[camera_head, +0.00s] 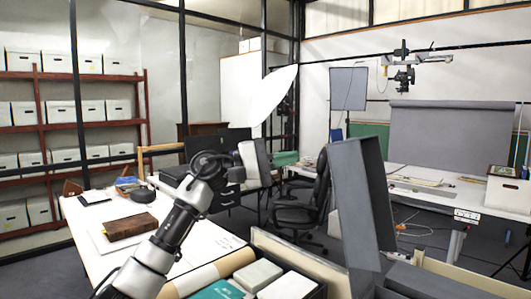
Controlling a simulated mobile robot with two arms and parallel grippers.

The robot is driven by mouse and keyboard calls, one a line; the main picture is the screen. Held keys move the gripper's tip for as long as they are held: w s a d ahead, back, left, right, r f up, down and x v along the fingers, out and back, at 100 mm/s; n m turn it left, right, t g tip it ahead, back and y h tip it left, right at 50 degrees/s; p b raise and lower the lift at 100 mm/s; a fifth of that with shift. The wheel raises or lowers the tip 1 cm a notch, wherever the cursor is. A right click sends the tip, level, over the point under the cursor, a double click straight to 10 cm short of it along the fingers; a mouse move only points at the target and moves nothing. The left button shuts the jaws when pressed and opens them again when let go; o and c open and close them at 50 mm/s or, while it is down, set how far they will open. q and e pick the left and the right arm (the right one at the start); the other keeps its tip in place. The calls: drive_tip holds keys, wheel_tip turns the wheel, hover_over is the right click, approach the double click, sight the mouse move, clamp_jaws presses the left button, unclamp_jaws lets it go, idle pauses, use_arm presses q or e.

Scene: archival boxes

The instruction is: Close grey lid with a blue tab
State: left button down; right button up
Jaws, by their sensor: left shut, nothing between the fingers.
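A grey lid (361,200) stands open and nearly upright right of the middle, at the back of a grey box (430,282) at the bottom right edge. I cannot make out a blue tab on it. My left arm reaches up from the lower left. My left gripper (290,158) is shut and empty, pointing right, and appears left of the lid with a gap between them in the picture. My right gripper is not in view.
An open box with a teal book (218,290) and pale boxes (258,275) sits at the bottom centre. A white table (90,215) with a brown book (130,226) is at left. A black chair (305,210) stands behind the lid.

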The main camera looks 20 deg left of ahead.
sight(330, 150)
use_arm(q)
drive_tip(key=d+p, duration=0.1)
drive_tip(key=d, duration=0.1)
drive_tip(key=d+r, duration=0.1)
drive_tip(key=d, duration=0.1)
drive_tip(key=shift+d+r+p, duration=0.1)
drive_tip(key=shift+r+p, duration=0.05)
drive_tip(key=shift+p, duration=0.2)
drive_tip(key=shift+s+d, duration=0.3)
drive_tip(key=shift+d, duration=0.3)
